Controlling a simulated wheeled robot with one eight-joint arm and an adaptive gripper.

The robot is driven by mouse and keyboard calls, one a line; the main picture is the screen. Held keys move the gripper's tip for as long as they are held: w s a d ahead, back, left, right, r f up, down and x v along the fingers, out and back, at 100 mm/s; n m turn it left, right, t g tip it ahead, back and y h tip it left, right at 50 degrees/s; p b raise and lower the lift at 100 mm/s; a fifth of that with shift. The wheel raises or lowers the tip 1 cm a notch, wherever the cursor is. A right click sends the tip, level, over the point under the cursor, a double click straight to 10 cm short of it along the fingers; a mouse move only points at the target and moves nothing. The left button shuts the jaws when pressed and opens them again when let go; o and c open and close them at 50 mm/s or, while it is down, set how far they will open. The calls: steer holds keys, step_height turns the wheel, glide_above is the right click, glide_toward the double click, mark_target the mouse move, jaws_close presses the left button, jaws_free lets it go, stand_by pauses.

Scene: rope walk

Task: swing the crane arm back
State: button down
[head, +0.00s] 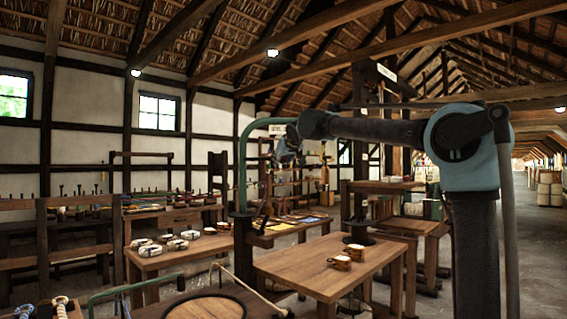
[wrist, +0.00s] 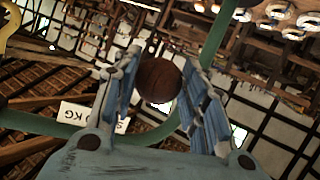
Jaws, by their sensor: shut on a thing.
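The crane arm (head: 243,160) is a green curved pipe. It rises from a dark post on the left and bends over to the right at the top, where a small white sign (head: 278,129) hangs. My gripper (head: 286,152) is at the right end of this pipe, at the end of my outstretched arm. In the wrist view, its two blue fingers (wrist: 168,62) are closed about a round brown wooden knob (wrist: 160,80). The green pipe (wrist: 40,123) passes behind the fingers there, with the sign (wrist: 93,116) upside down. The knob's join to the pipe is hidden.
A wooden table (head: 325,262) with small rope-bound blocks (head: 341,262) stands below and right of the post. A bench (head: 150,262) with several pale coils is at left. A round wooden top (head: 207,306) is in the near foreground. The aisle (head: 535,225) at right is clear.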

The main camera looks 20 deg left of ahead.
steer(key=shift+w, duration=0.1)
steer(key=c, duration=1)
jaws_free()
steer(key=shift+c, duration=0.2)
steer(key=v, duration=1.2)
steer(key=shift+w, duration=0.15)
